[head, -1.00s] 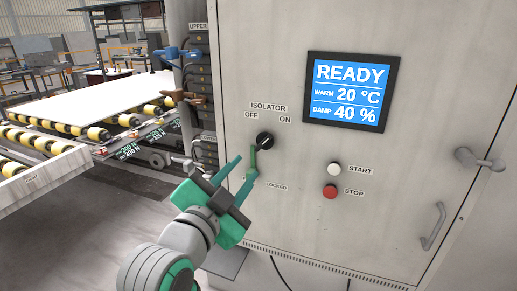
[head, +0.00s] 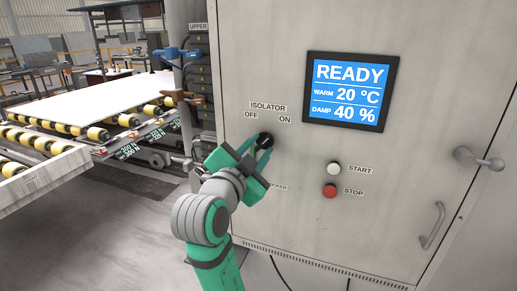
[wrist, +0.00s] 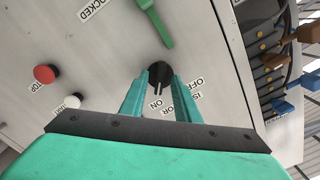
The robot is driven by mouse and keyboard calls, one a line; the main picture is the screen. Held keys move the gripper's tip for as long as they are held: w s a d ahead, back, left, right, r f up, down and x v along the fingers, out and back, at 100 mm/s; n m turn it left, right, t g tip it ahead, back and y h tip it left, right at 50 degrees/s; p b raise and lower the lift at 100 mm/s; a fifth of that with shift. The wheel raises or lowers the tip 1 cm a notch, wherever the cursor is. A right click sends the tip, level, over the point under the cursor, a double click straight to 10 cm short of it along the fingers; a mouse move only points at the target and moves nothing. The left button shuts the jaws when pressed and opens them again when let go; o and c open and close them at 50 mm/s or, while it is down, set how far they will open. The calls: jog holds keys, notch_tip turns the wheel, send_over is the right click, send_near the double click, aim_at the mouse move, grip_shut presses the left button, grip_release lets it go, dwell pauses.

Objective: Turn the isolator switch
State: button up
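The isolator switch is a round black knob (head: 266,139) on the grey cabinet, below the ISOLATOR label and between OFF and ON. In the wrist view the black knob (wrist: 159,70) lies between my fingertips. My gripper (head: 257,147) is at the knob, with its fingers apart. In the wrist view my gripper (wrist: 160,84) has one finger on each side of the knob, and I cannot tell whether they touch it. A green lever (wrist: 154,22) sits beside the knob towards the LOCKED label. The head view hides it behind my gripper. The knob's exact setting is unclear.
A white START button (head: 334,169) and a red STOP button (head: 330,191) are to the right of the knob. A screen (head: 350,91) above reads READY. A cabinet handle (head: 433,227) sticks out at the lower right. A roller conveyor (head: 70,140) is at the left.

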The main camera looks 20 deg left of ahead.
jog(key=shift+w, duration=0.1)
jog(key=shift+c, duration=0.2)
grip_shut()
jog(key=shift+w, duration=0.1)
